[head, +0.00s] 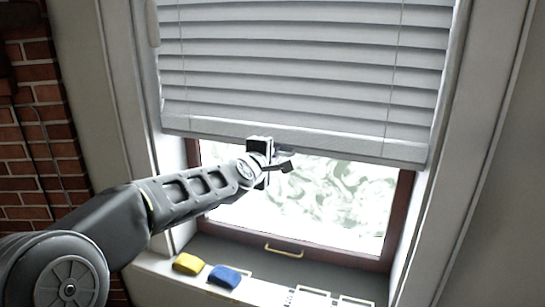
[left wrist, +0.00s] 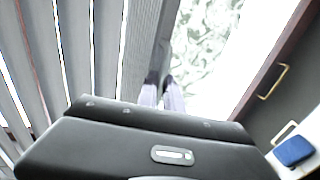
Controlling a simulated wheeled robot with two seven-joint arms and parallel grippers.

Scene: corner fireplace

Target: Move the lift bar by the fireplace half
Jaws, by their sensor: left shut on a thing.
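The lift bar (head: 370,150) is the pale bottom rail of a grey slatted blind (head: 300,70) in a window recess. It hangs part way down, sloping slightly in the head view, with bright glass below it. My left gripper (head: 284,156) is at the bar's lower edge, left of its middle, and is shut on it. In the left wrist view my gripper's fingers (left wrist: 162,95) meet the rail beside the slats; the exact contact is small and partly hidden by my wrist. My right gripper is not in view.
Below, the dark red window frame (head: 330,253) has a brass handle (head: 284,250). A yellow block (head: 188,263) and a blue block (head: 225,277) lie on the sill with white outlined frames (head: 312,297). A brick wall (head: 40,150) stands at left.

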